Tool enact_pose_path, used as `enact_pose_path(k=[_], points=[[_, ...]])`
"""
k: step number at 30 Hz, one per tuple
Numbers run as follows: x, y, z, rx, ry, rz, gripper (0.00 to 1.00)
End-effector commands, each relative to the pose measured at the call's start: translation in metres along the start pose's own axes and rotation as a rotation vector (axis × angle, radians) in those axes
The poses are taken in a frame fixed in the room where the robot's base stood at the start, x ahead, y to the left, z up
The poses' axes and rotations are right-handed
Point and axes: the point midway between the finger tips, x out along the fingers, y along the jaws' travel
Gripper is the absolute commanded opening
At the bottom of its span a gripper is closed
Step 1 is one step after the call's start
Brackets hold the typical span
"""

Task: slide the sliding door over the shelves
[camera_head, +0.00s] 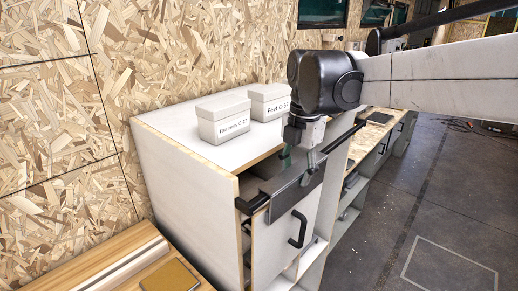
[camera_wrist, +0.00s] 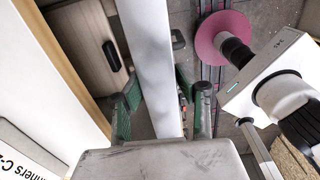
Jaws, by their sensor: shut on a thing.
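The sliding door (camera_head: 278,245) is a pale panel with a black handle, on the front of a white-topped cabinet (camera_head: 185,150) with a wooden edge. A black rail (camera_head: 340,138) runs along the cabinet's upper front. My gripper (camera_head: 300,167) is at the door's upper edge, by a dark plate (camera_head: 300,194). In the wrist view, the green fingers of my gripper (camera_wrist: 163,108) stand on both sides of a pale upright panel (camera_wrist: 150,60), which looks like the door. The contact is partly hidden. Open shelves (camera_head: 342,222) show to the right of the door.
A chipboard wall (camera_head: 60,130) rises behind. A wooden bench top (camera_head: 110,268) is at lower left. The grey floor (camera_head: 400,215) to the right looks mostly clear.

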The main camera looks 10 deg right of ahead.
Motion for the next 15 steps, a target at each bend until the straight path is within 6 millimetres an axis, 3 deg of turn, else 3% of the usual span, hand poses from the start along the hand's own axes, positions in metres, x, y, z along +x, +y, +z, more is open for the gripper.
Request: enact_pose_path(k=[13, 14, 15], points=[[-0.0002, -0.0012, -0.0043, 0.001, 0.000, 0.000, 0.00], [-0.0002, -0.0012, -0.0043, 0.001, 0.000, 0.000, 0.34], [-0.0002, -0.0012, -0.0043, 0.001, 0.000, 0.000, 0.39]])
